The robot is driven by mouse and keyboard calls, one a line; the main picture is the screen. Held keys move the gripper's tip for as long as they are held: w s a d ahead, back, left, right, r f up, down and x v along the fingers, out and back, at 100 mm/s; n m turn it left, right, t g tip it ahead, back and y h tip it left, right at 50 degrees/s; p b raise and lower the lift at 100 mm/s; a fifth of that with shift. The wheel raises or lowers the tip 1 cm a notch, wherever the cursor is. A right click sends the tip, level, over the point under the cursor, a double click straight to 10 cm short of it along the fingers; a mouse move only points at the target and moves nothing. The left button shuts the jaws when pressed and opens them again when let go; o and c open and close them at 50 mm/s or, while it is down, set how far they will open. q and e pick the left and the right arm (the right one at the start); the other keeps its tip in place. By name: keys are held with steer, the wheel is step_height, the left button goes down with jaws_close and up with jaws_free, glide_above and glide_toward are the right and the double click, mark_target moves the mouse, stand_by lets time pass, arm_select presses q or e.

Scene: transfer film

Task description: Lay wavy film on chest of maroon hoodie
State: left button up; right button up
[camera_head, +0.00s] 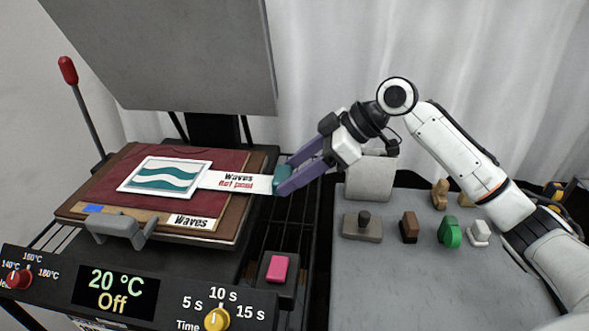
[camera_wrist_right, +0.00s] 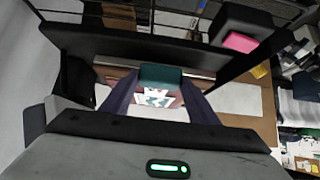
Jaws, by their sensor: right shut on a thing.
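The wavy film (camera_head: 165,176) is a white-edged sheet with teal waves. It lies over the maroon hoodie (camera_head: 105,191) on the heat press, slightly tilted in the picture; I cannot tell if it touches the cloth all over. A white strip labelled "Waves, Hot peel" (camera_head: 235,181) runs from the film to a teal grip tab (camera_head: 281,180). My right gripper (camera_head: 284,179) is shut on this tab at the press's right edge. In the right wrist view the teal tab (camera_wrist_right: 161,75) sits between the fingers (camera_wrist_right: 160,92). My left gripper is not in view.
The press's grey upper plate (camera_head: 165,50) is raised above the bed. A wooden board labelled "Waves" (camera_head: 190,221) edges the hoodie. A pink button (camera_head: 278,269) is at front right. Several small blocks, including a green one (camera_head: 449,232), stand on the grey table (camera_head: 400,280).

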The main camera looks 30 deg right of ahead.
steer(key=shift+f, duration=0.25)
steer(key=o, duration=1.1)
steer(key=shift+o, duration=0.2)
steer(key=shift+d, duration=0.1)
steer(key=b+v, duration=0.1)
steer(key=v, duration=0.9)
